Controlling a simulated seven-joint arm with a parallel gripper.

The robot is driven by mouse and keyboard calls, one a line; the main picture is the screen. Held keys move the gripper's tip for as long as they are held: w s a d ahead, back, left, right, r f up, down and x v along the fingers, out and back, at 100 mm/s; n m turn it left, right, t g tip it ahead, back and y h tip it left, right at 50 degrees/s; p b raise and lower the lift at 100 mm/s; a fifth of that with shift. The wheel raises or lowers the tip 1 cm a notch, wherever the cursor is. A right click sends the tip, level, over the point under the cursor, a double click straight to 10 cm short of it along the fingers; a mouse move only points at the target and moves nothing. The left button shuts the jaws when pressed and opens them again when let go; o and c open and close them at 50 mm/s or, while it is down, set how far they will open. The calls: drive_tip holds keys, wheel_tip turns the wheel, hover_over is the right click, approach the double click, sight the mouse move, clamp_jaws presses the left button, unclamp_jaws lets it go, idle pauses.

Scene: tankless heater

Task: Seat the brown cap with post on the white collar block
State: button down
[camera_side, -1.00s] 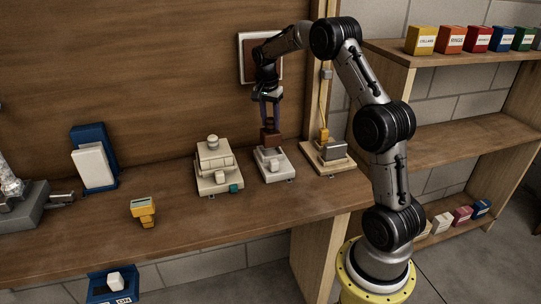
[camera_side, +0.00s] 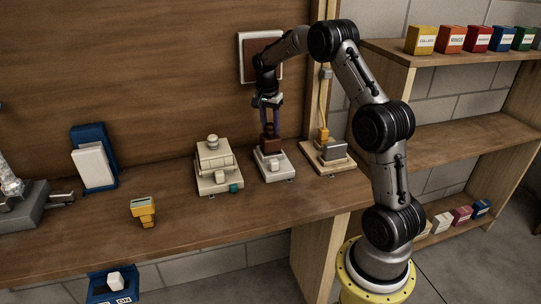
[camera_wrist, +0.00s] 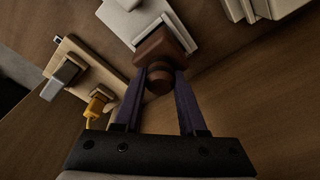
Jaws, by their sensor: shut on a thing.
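The brown cap with post (camera_side: 271,143) is between the fingertips of my gripper (camera_side: 270,126), which is shut on its post. In the wrist view the brown cap (camera_wrist: 162,48) shows a square body with a round knob between the two dark fingers of my gripper (camera_wrist: 160,84). The white collar block (camera_side: 274,164) stands on the bench directly below the cap. In the wrist view the white block (camera_wrist: 185,32) lies under and beyond the cap. The cap is at or just above the block's back part; I cannot tell whether they touch.
A cream stepped block (camera_side: 217,168) stands to the left. To the right is a wooden base (camera_side: 327,160) with a grey block and a yellow plug on a cable. A yellow device (camera_side: 143,211) sits farther left, with clear bench between.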

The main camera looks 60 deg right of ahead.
sight(268, 139)
drive_tip(key=shift+f, duration=1.35)
idle(1.4)
drive_tip(key=shift+c, duration=2)
unclamp_jaws()
wheel_tip(268, 139, up, 14)
drive_tip(key=a, duration=0.2)
drive_tip(key=shift+f, duration=0.15)
